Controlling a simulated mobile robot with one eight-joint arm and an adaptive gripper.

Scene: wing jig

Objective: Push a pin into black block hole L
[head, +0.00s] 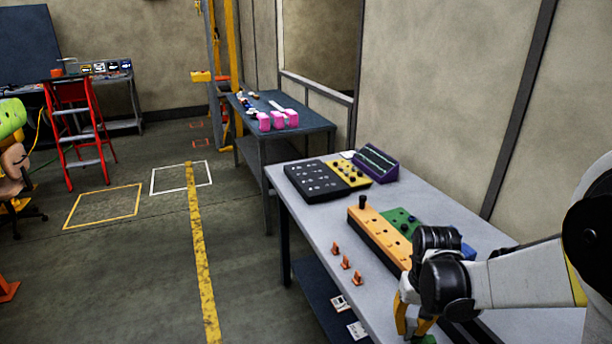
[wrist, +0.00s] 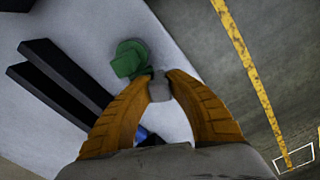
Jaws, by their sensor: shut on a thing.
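My gripper (head: 413,331) is low over the near part of the grey table (head: 322,225). In the wrist view its two yellow-orange fingers (wrist: 159,86) are shut on a small grey piece (wrist: 158,88), which looks like a pin. The piece touches or stands right beside a green part (wrist: 130,58); I cannot tell whether they are joined. The green part shows only partly in the head view (head: 424,339). A flat black block (head: 308,184) with pale marks lies at the table's far end, well away from my gripper. Which mark is hole L is too small to read.
A yellow block (head: 349,172) adjoins the black block, with a purple unit (head: 377,163) behind. A long orange block (head: 380,237) with an upright dark knob and a green block (head: 402,220) lie between. Several small orange pieces (head: 346,262) stand near the left edge. Black bars (wrist: 60,75) lie beside my gripper.

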